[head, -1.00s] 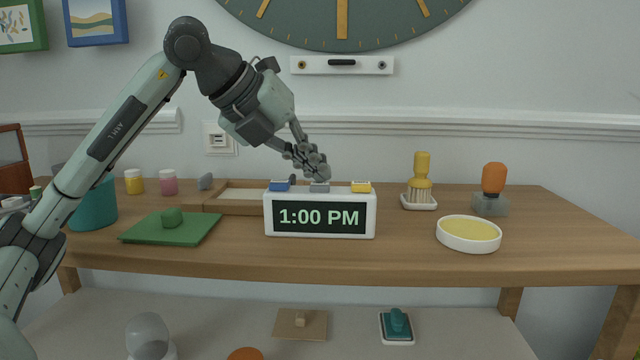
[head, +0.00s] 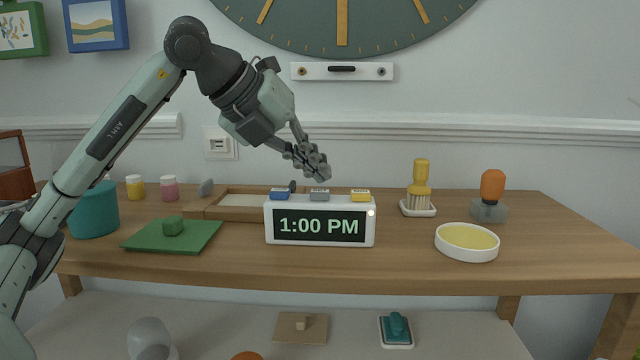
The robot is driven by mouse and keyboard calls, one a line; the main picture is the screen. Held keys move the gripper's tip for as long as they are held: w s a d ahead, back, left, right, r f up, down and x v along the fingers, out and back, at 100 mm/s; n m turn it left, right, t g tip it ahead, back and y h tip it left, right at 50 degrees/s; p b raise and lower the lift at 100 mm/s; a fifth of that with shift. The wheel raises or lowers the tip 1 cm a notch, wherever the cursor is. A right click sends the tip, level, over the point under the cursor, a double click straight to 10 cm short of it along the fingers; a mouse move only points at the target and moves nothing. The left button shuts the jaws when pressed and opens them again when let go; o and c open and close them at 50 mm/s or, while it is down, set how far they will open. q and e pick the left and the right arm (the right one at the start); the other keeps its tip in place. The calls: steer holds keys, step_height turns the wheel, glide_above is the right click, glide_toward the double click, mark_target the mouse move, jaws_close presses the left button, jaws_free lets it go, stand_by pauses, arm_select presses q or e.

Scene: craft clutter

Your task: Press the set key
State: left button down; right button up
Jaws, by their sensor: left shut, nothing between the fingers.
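A white clock (head: 270,236) with a dark display reading 1:00 PM stands on the wooden table. Its top carries a blue key (head: 281,195), a grey key (head: 320,195) and a yellow key (head: 361,196). Their markings are too small to read, so I cannot tell which is the set key. A small white light (head: 371,212) glows at the right of the clock's front. My left gripper (head: 318,174) is shut and empty, fingertips pointing down just above the grey key, with a small gap showing. My right gripper is not in view.
A green board (head: 150,238) with a green block and a teal pot (head: 94,212) are left of the clock. A wooden tray (head: 212,212) lies behind it. A yellow-filled dish (head: 466,254), a brush (head: 419,188) and an orange-topped tool (head: 492,186) are to the right.

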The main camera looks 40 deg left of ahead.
mark_target(315, 192)
arm_select(q)
step_height(315, 192, up, 5)
steer(key=p, duration=0.5)
steer(key=shift+r, duration=0.1)
stand_by(0.3)
stand_by(0.6)
